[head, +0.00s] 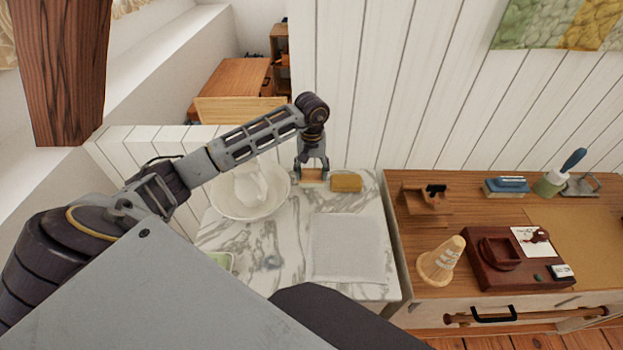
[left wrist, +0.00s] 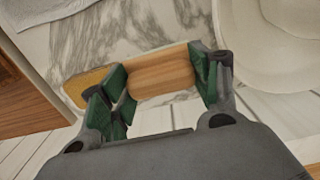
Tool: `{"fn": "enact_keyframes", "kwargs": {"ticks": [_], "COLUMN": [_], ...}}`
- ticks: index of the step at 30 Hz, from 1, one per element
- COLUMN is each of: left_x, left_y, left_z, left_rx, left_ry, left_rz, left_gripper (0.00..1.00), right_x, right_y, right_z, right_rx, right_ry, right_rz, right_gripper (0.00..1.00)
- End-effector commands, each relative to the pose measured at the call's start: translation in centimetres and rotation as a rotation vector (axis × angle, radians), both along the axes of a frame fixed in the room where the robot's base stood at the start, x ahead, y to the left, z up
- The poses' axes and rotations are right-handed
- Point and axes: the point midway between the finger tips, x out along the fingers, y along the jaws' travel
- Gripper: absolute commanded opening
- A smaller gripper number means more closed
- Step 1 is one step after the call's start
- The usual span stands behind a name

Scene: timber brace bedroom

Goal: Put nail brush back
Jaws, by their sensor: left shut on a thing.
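The nail brush (head: 312,177) appears as a light wooden block between the fingers of my left gripper (head: 312,172), at the back of the marble counter. In the left wrist view my left gripper (left wrist: 160,82) is shut on the nail brush (left wrist: 163,72), with green finger pads at its two ends. The bristles are not visible. A mustard-coloured block (head: 346,182) lies just right of the brush; its end also shows beside the brush in the left wrist view (left wrist: 82,86). I cannot tell whether they touch. My right gripper is not in view.
A white basin (head: 277,204) is left of the gripper on the marble counter (head: 292,225). A grey cloth (head: 348,248) lies at the front right. A cluttered wooden dresser (head: 470,205) adjoins on the right; a white panelled wall stands behind.

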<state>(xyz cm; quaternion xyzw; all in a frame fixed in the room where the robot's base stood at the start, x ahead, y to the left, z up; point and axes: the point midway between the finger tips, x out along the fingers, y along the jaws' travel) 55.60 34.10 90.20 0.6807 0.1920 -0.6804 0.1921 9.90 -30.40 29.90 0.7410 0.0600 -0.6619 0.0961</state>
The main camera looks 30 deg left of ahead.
Motion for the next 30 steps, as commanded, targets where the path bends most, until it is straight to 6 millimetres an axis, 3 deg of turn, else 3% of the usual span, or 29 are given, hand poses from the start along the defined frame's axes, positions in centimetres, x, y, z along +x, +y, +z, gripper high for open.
{"fn": "enact_keyframes", "kwargs": {"ticks": [12,22,29,30], "left_x": [0.0,0.0,0.0,0.0], "left_y": [-0.1,0.0,0.0,0.0], "left_z": [-3.4,-3.7,-4.0,-4.0], "left_rx": [-0.001,0.000,0.000,0.000], "left_ry": [0.000,0.000,0.000,0.000], "left_rz": [0.000,0.000,0.000,0.000], "left_gripper": [0.40,0.40,0.40,0.66], "right_x": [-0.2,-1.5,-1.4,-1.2], "right_y": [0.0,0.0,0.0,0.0], "right_z": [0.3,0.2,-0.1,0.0], "right_rx": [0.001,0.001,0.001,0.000], "right_ry": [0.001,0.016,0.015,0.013], "right_rz": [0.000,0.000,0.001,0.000], "right_gripper": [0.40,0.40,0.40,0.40]}}
